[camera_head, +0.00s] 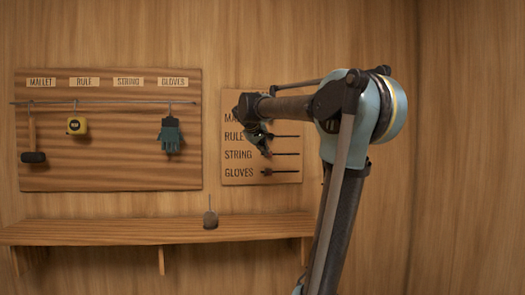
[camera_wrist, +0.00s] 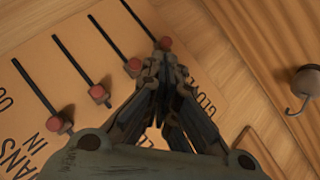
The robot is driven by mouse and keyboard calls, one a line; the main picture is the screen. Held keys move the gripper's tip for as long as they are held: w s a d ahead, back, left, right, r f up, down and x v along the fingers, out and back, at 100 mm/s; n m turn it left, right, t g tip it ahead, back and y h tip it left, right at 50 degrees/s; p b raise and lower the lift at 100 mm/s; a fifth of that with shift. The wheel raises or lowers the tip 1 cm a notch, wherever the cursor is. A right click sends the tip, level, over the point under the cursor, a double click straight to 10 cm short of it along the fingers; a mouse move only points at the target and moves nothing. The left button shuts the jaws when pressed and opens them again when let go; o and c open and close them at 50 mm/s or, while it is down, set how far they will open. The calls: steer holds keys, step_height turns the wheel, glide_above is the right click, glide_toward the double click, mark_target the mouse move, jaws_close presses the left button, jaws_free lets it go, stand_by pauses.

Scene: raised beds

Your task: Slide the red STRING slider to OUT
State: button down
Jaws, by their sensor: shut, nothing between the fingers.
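A wooden slider panel (camera_head: 261,178) on the wall has rows lettered RULE, STRING and GLOVES, with a top row mostly hidden by my arm. In the wrist view, several red knobs sit at the IN ends of dark slots. The red STRING slider (camera_wrist: 133,67) is the second from the right, at the IN end. The GLOVES slider (camera_wrist: 165,43) is beside it. My gripper (camera_wrist: 160,56) is shut and empty, its tips appearing between these two knobs. In the head view my gripper (camera_head: 267,152) is near the left end of the STRING slot. Whether it touches a knob, I cannot tell.
A dark hooked object (camera_head: 210,220) stands on the shelf (camera_head: 110,232) below. A side wall is at right.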

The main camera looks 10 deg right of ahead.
mark_target(269, 155)
steer(key=w+a+r+n+t, duration=0.1)
steer(key=w+a+r, duration=0.3)
steer(key=w+r, duration=0.3)
steer(key=shift+t, duration=0.3)
steer(key=shift+f, duration=0.1)
steer(key=s+d+f+x, duration=0.1)
steer(key=d+x, duration=0.1)
steer(key=x, duration=1)
steer(key=shift+f, duration=0.4)
steer(key=shift+d, duration=0.1)
